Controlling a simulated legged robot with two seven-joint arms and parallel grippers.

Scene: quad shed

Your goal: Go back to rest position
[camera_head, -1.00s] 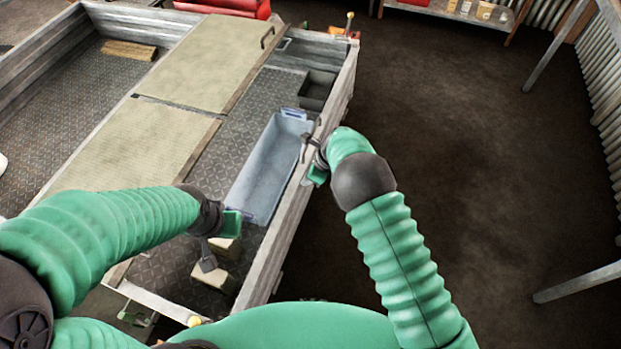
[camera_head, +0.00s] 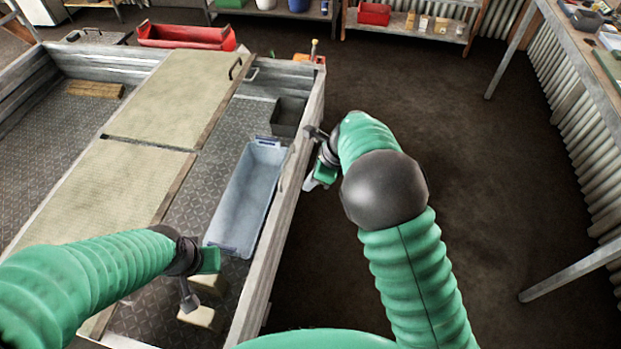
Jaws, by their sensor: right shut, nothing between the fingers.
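My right gripper (camera_head: 314,133) is shut and empty. It is at the right side wall of the trailer bed (camera_head: 290,190), close to its top edge. I cannot tell whether it touches the wall. My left gripper (camera_head: 189,302) points down over the near part of the bed, just above a pale wooden block (camera_head: 205,320). Its fingers are small and dark, and I cannot tell if they are open. A blue-grey bin (camera_head: 243,205) lies in the bed between the two grippers, empty.
Two beige panels (camera_head: 125,190) lie in the bed, left of the bin. A dark box (camera_head: 287,117) stands behind the bin. A red tray (camera_head: 187,37) is at the far end. The dark floor (camera_head: 480,160) right of the trailer is clear up to a workbench (camera_head: 572,45).

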